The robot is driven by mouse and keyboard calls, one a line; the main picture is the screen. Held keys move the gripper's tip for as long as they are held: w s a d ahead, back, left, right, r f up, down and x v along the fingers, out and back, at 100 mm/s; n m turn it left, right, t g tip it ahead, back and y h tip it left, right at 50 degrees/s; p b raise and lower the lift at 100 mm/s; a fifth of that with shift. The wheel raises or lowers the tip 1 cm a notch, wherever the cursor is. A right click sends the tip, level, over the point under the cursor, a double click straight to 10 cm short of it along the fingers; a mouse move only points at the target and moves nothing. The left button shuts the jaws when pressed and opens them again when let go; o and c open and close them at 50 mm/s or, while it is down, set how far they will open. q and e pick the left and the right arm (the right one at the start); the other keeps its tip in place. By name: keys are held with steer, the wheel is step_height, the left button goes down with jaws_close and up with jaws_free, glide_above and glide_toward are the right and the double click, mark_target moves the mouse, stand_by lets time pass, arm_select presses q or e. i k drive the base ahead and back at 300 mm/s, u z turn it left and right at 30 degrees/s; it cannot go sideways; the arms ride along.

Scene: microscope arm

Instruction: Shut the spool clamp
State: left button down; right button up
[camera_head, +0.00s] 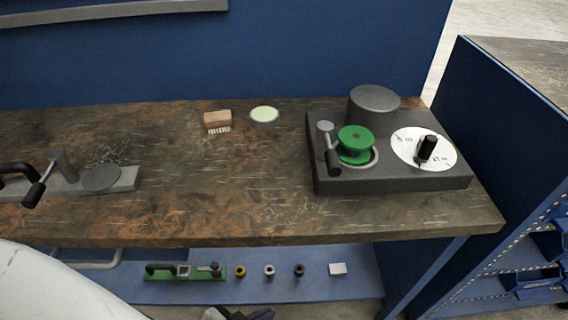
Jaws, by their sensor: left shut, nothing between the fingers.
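A green spool (355,144) sits in a round seat on a dark machine base (400,181) at the right of the bench. A grey clamp (325,140) with a post and a dark lever stands just left of the spool. Its lever hangs toward the front edge, beside the spool and not over its top. My left gripper (240,314) shows only as a dark piece cut off by the bottom edge, below the bench and far from the clamp. It is shut and empty. My right gripper is not in view.
A white dial with a black knob (427,148) and a grey cylinder (374,103) share the base. A brush (217,121) and a pale round dish (264,115) lie behind. Another lever fixture (100,179) stands left. A blue lower shelf (340,288) holds small parts. The bench middle is clear.

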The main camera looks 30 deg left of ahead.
mark_target(328, 161)
steer(key=u, duration=1.05)
steer(key=k, duration=0.7)
steer(key=z, duration=0.65)
